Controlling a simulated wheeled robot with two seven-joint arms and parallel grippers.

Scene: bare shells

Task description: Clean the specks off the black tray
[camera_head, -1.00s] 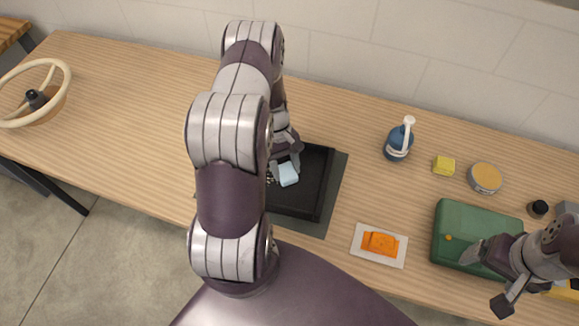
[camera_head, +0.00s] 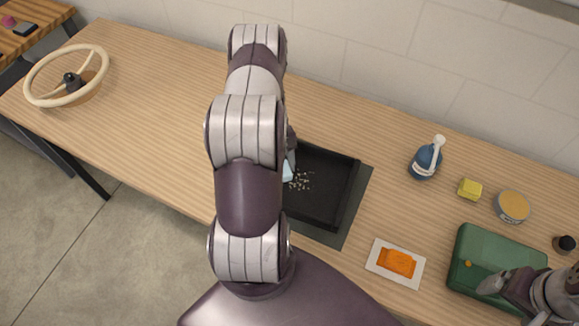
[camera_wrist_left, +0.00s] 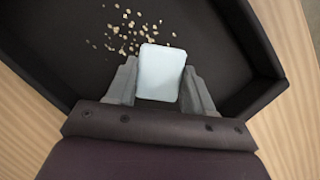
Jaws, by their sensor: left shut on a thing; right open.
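The black tray (camera_head: 325,205) lies on a dark mat on the wooden table, its left part hidden behind my left arm. Pale specks (camera_head: 301,180) lie on its floor in a loose cluster; they also show in the left wrist view (camera_wrist_left: 132,28). My left gripper (camera_wrist_left: 158,80) is shut on a light blue block (camera_wrist_left: 163,72), held over the tray beside the specks. In the head view only an edge of the light blue block (camera_head: 289,168) shows past the arm. My right gripper (camera_head: 490,284) is at the lower right by the green case and is open.
A blue bottle (camera_head: 424,162), yellow block (camera_head: 470,189), round tin (camera_head: 512,206) and green case (camera_head: 490,258) stand farther right. A wooden wheel-like ring (camera_head: 66,75) sits far left.

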